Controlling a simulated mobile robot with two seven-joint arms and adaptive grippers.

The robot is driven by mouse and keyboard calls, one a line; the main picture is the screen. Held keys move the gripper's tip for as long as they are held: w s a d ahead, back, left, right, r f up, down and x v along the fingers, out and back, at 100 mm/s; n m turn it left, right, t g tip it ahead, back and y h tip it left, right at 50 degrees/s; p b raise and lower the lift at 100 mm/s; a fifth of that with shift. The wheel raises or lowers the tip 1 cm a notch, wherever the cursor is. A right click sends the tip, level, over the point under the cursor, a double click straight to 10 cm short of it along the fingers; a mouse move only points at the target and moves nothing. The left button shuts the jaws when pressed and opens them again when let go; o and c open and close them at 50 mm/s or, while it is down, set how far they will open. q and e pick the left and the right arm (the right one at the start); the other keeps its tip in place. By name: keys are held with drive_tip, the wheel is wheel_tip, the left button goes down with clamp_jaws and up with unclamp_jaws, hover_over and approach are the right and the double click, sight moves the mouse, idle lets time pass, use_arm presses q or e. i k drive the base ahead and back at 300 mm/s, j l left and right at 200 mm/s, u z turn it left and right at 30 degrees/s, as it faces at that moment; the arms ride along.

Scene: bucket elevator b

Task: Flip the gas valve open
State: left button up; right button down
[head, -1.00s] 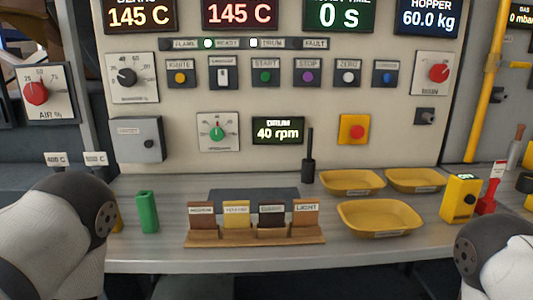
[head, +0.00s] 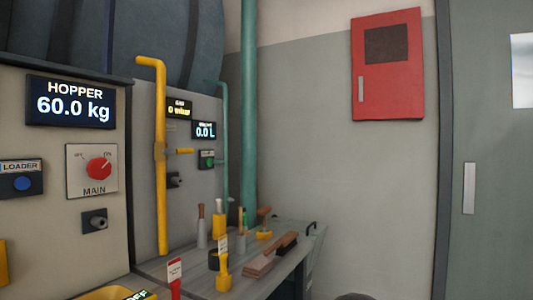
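The yellow gas pipe (head: 160,205) runs vertically beside the control panel in the head view, bending left at its top. A valve body (head: 160,152) sits partway down it. A short yellow lever (head: 184,151) points right at the same height, crosswise to the pipe; a small gap shows between it and the valve body. The gas display (head: 179,107) above reads 0 mbar. Neither of my grippers is in view.
The panel with the hopper display (head: 70,101) and red MAIN knob (head: 99,169) stands at left. A workbench (head: 208,281) with brushes and other tools lies below the pipe. A red wall cabinet (head: 388,65) and grey door (head: 487,180) are at right.

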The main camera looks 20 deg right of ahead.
sight(174, 151)
drive_tip(key=i+z, duration=0.2)
drive_tip(key=i+l+u, duration=0.1)
drive_tip(key=l+u, duration=0.35)
drive_tip(key=l, duration=0.15)
drive_tip(key=l+u, duration=0.45)
drive_tip(key=l, duration=0.15)
drive_tip(key=k+l+u, duration=0.1)
drive_tip(key=l+u, duration=0.35)
drive_tip(key=l, duration=0.15)
